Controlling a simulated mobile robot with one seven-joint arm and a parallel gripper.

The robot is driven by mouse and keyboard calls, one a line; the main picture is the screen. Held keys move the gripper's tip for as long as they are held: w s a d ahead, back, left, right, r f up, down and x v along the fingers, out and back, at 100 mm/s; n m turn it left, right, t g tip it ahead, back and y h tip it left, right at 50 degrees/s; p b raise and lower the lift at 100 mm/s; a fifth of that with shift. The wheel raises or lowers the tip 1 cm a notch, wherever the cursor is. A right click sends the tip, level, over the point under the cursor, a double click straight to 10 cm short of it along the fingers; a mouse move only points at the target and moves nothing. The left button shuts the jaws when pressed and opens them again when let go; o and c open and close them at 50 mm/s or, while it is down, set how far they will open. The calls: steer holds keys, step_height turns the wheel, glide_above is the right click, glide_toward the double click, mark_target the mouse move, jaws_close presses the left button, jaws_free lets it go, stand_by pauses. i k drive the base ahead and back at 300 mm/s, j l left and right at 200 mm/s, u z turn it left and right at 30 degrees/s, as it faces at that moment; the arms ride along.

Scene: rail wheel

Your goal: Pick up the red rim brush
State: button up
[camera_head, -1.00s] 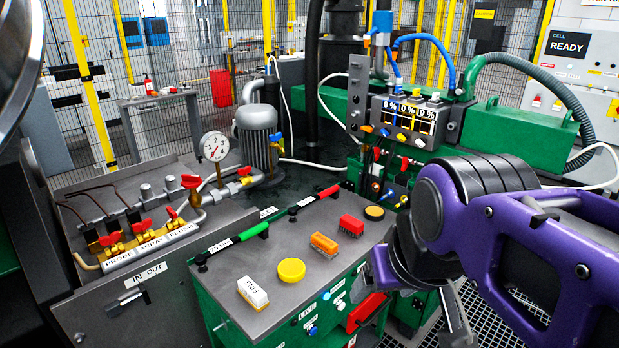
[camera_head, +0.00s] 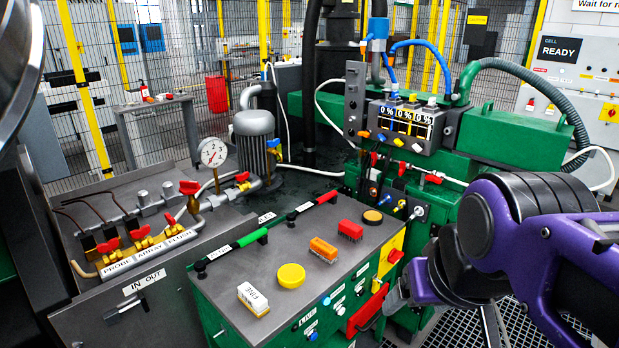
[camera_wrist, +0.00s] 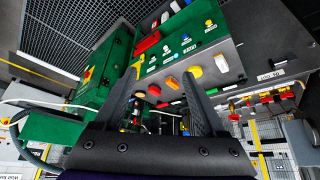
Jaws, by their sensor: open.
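The red rim brush (camera_head: 350,229) is a small red block with dark bristles below. It lies on the grey top of the green cabinet (camera_head: 232,277), between an orange brush (camera_head: 323,248) and a dark-yellow round button (camera_head: 372,216). In the wrist view the red brush (camera_wrist: 155,90) shows small, beyond and between the fingers. My gripper (camera_wrist: 160,75) is open and empty, its two black fingers spread. In the head view my purple arm is at the right, with the gripper low, right of the cabinet and apart from the brush; its fingertips are hard to make out there.
A yellow disc (camera_head: 291,275) and a white brush marked FINE (camera_head: 253,299) share the cabinet top. Green (camera_head: 237,252) and red (camera_head: 312,211) handles line its far edge. A valve bench (camera_head: 150,270) stands left; a green machine with gauges (camera_head: 408,125) stands behind.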

mark_target(351, 231)
steer(key=u, duration=2.45)
steer(key=z, duration=2.45)
steer(key=i+l+u, duration=0.35)
steer(key=l, duration=0.2)
steer(key=i+l+u, duration=0.4)
steer(key=l, duration=0.2)
steer(key=k, duration=0.1)
